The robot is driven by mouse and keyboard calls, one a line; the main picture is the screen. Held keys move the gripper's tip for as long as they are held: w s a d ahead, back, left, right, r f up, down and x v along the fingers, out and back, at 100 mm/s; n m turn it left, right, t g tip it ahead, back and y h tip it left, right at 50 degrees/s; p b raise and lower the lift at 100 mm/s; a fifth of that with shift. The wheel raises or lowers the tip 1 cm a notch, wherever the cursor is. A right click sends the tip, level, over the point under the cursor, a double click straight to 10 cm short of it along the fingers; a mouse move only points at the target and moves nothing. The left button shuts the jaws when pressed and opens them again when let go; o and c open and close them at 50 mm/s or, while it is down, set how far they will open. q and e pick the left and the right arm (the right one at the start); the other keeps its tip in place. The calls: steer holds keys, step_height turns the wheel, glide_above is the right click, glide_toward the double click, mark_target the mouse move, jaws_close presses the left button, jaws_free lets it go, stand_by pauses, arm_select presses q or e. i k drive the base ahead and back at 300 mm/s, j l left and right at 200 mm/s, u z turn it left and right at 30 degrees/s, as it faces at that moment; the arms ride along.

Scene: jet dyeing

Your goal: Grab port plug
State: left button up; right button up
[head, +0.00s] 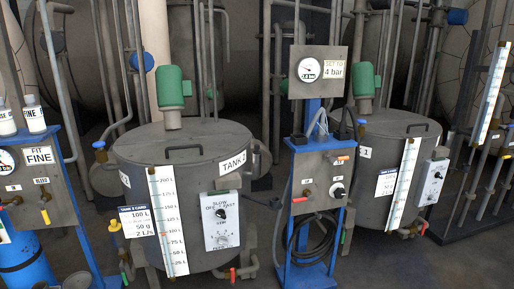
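Neither of my grippers is in view. I cannot pick out the port plug for certain at this size. Small fittings that might be plugs sit on the front of the blue-framed centre stand (320,170), below its gauge: a brass-coloured fitting (307,193) at left and a dark knob-like part (339,192) at right. The left panel (30,182), marked "FIT FINE", also carries a brass-coloured fitting (12,202) and a yellow-handled one (45,216).
Grey tank 2 (190,185) stands left of centre, with a level scale and a dial box. Another grey tank (390,160) stands at right. A pressure gauge (309,70) tops the centre stand. A dark hose (312,240) hangs below. Open floor (430,265) shows at lower right.

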mark_target(256, 147)
steer(key=i+l, duration=0.55)
steer(key=i, duration=0.15)
steer(key=i+l, duration=0.55)
steer(key=i, duration=0.2)
steer(key=i+l, duration=0.55)
steer(key=i, duration=0.15)
